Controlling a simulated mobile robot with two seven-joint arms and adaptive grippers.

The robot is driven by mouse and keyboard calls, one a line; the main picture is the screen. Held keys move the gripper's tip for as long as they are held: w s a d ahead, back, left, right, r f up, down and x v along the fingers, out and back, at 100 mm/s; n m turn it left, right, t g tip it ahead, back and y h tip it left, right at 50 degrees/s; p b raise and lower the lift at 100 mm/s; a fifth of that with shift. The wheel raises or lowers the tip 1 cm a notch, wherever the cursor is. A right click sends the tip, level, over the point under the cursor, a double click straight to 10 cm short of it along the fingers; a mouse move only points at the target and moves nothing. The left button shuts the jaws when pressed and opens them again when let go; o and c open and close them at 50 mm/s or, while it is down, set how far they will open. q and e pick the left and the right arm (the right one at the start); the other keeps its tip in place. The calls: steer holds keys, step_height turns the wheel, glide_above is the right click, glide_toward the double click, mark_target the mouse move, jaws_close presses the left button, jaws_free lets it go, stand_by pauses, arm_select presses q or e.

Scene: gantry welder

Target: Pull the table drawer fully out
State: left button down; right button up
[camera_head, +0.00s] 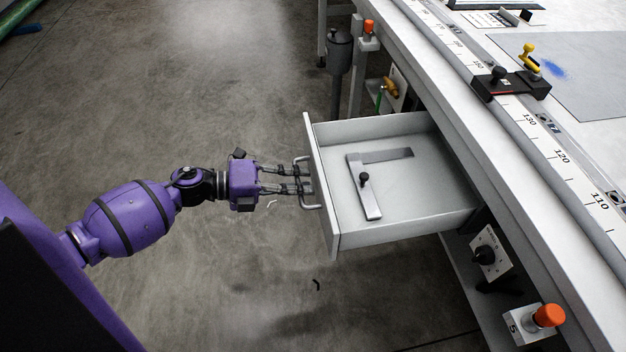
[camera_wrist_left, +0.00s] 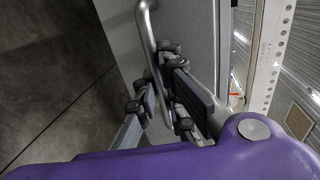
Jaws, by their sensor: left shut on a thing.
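The table drawer (camera_head: 408,226) is a light grey open box standing well out from under the table (camera_head: 465,110). Its front panel faces left and carries a bent metal bar handle (camera_head: 312,206). My left gripper (camera_head: 300,182) is shut on the handle, its fingers on either side of the bar. In the left wrist view the handle (camera_wrist_left: 148,40) runs down between the fingers (camera_wrist_left: 168,95), in front of the grey drawer front (camera_wrist_left: 185,25). A metal square (camera_head: 370,200) with a black knob lies in the drawer. The right gripper is not in view.
An orange button (camera_head: 549,315) and a black rotary switch (camera_head: 484,255) sit below the table edge, right of the drawer. Another orange button (camera_head: 369,26) is beyond it.

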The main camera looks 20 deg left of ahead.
arm_select(q)
steer(key=shift+s+a, duration=0.1)
steer(key=shift+a, duration=0.05)
steer(key=c, duration=1.8)
jaws_free()
steer(key=shift+c, duration=0.2)
steer(key=v, duration=1.2)
